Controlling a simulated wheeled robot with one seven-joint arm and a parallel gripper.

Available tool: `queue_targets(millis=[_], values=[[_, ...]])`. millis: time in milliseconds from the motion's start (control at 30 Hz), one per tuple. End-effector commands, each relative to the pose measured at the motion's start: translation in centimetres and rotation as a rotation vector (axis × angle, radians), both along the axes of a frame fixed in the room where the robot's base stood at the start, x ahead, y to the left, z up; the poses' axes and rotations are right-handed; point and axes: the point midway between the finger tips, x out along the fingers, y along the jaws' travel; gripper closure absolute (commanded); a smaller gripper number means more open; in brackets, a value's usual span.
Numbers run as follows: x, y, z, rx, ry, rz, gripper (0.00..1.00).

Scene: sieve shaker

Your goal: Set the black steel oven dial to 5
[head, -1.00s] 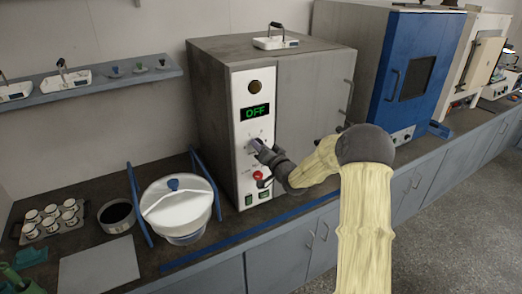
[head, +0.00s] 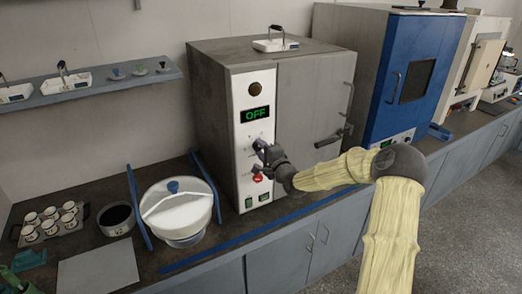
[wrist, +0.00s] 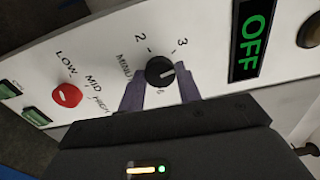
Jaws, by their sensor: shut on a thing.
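The black steel oven (head: 222,120) stands on the bench in the head view, its door closed and its green display (head: 255,114) reading OFF. It also reads OFF in the wrist view (wrist: 252,40). The black round dial (wrist: 158,68) sits on the white panel among printed marks, with 2, 3 and 6 legible. Its pale pointer line points right in the wrist view, below the 3, toward a finger; the number there is hidden. My gripper (wrist: 160,80) is shut on the dial, one finger on each side.
A red knob (wrist: 67,95) marked LOW, MID, HIGH sits beside the dial, with green switches (wrist: 36,116) beyond it. A white-lidded pot (head: 175,210) stands left of the oven. A blue oven (head: 400,75) stands to the right. The oven's door handle is near my arm.

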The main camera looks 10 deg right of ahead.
Motion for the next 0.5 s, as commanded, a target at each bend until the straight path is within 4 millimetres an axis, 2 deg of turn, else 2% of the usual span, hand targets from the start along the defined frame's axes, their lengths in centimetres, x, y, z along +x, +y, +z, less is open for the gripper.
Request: queue_targets(millis=[500], values=[[0.00, -0.21, -0.24, 0.469, 0.152, -0.003, 0.89]])
